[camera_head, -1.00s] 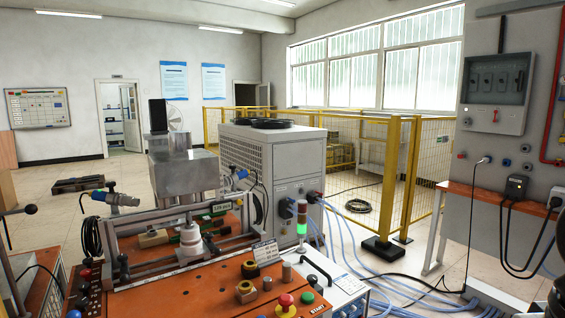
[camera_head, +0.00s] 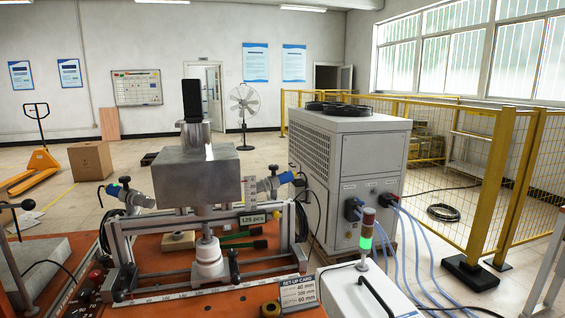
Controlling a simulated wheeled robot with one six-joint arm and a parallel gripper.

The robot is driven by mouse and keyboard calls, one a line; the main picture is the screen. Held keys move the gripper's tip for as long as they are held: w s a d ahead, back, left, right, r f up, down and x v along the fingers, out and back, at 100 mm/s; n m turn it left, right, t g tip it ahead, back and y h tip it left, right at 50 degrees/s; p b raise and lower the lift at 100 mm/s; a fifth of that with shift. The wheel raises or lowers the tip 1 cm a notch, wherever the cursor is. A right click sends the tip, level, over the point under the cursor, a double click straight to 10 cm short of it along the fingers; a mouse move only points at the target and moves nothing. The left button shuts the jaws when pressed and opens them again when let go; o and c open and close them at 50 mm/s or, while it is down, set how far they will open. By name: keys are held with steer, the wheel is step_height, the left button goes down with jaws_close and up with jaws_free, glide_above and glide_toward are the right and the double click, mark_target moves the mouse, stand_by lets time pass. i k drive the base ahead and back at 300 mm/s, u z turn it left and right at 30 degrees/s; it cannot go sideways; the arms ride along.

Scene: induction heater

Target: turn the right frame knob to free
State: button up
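A metal frame (camera_head: 301,249) stands on the orange bench top, with a ruled front rail. Two small black knob-like handles show at its front: one at the left (camera_head: 119,284) and one right of the pale central post (camera_head: 233,266). The right one looks upright, but it is too small to read whether it is locked or free.
A silver block (camera_head: 200,178) rises above the frame. A set-up card (camera_head: 299,293) and a white box (camera_head: 362,293) with a lit green signal tower (camera_head: 366,239) stand front right. A grey cabinet (camera_head: 355,165), blue hoses and yellow fencing (camera_head: 490,180) lie beyond.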

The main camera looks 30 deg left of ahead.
mark_target(273, 167)
steer(key=u, duration=0.55)
steer(key=i, duration=0.85)
steer(key=u, duration=0.65)
